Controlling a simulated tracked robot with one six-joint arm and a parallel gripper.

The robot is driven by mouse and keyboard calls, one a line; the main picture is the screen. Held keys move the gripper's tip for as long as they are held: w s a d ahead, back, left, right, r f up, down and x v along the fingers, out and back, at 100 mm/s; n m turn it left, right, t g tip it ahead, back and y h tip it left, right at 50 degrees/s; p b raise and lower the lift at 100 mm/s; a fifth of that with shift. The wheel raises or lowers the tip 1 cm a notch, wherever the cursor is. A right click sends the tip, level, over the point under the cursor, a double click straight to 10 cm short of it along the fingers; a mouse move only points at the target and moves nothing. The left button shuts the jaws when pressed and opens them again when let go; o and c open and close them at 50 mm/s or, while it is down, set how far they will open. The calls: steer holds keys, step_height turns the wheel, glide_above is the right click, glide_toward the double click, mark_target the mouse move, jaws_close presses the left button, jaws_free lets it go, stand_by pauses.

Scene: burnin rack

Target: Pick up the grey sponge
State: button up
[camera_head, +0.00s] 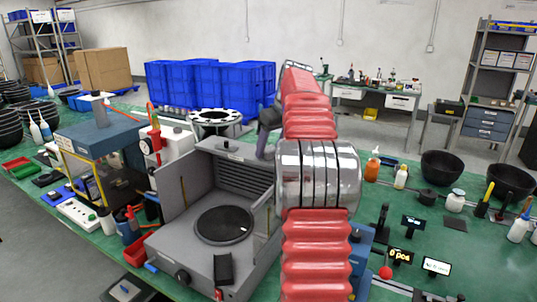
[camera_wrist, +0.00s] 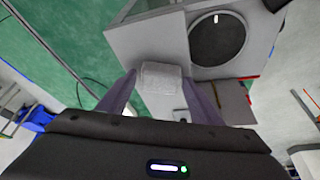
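A light grey block, apparently the grey sponge (camera_wrist: 162,76), shows in the wrist view between the two fingertips of my gripper (camera_wrist: 160,82). The purple-grey fingers stand apart, one on each side of it and very close to its sides. I cannot tell whether both touch it. In the head view my gripper (camera_head: 266,138) points down at the back right of a grey open-fronted machine, partly behind my red and silver arm. I cannot make out the sponge in the head view.
The grey machine (camera_head: 190,258) with a black round plate (camera_head: 223,225) stands close beside my gripper on the green table (camera_head: 390,255). A blue-topped machine (camera_head: 100,135) is at the left. Bottles, dark bowls (camera_head: 441,168) and small displays crowd the right.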

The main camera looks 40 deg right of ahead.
mark_target(271, 149)
steer(key=c, duration=0.9)
steer(key=shift+r, duration=5)
steer(key=shift+s, duration=0.1)
